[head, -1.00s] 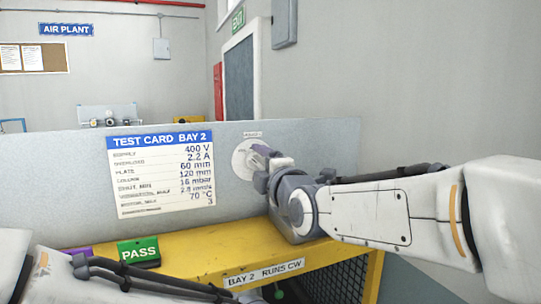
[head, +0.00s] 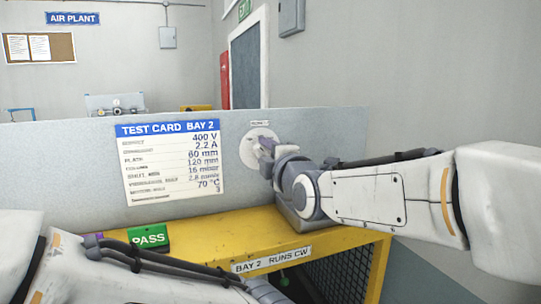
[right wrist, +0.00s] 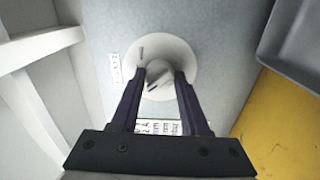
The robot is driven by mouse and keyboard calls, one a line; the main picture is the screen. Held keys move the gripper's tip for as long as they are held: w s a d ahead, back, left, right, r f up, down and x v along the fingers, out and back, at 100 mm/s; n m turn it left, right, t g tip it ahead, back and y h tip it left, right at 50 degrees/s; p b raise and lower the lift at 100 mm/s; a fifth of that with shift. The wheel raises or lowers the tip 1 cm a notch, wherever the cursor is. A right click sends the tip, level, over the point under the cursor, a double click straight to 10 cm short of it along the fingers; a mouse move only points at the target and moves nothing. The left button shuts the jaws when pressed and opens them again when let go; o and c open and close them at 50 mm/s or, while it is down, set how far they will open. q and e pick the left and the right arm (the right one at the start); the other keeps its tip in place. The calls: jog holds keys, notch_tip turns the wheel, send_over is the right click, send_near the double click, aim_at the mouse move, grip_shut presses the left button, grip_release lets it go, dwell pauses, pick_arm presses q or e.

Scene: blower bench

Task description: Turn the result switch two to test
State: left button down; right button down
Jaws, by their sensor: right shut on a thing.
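The result switch is a round pale dial plate (head: 247,150) with a small knob, on the grey upright panel. In the right wrist view the plate (right wrist: 180,50) carries a short dark mark, and the knob (right wrist: 158,76) has a dark line on it. My right gripper (head: 266,146) is at the switch; in the right wrist view its two dark fingers (right wrist: 160,80) are shut on the knob, one on each side. The switch's lettering is too small to read. My left arm is at the lower left, but its gripper is out of view.
The panel (head: 75,165) carries a test card (head: 170,160) left of the switch. Below it a yellow bench (head: 215,233) holds a green PASS block (head: 149,239) and a partly hidden purple block. A small label (right wrist: 115,67) is beside the dial.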

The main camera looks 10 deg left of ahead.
jog(key=m+b, duration=0.3)
jog(key=shift+f, duration=0.2)
jog(key=m+b, duration=0.1)
jog(key=m, duration=0.1)
jog(key=shift+m+b, duration=0.3)
jog(key=shift+b, duration=0.05)
jog(key=shift+r+m+b, duration=0.1)
jog(key=shift+m+b, duration=0.45)
jog(key=shift+m, duration=0.75)
jog(key=shift+c, duration=2)
grip_release()
jog(key=shift+s, duration=0.1)
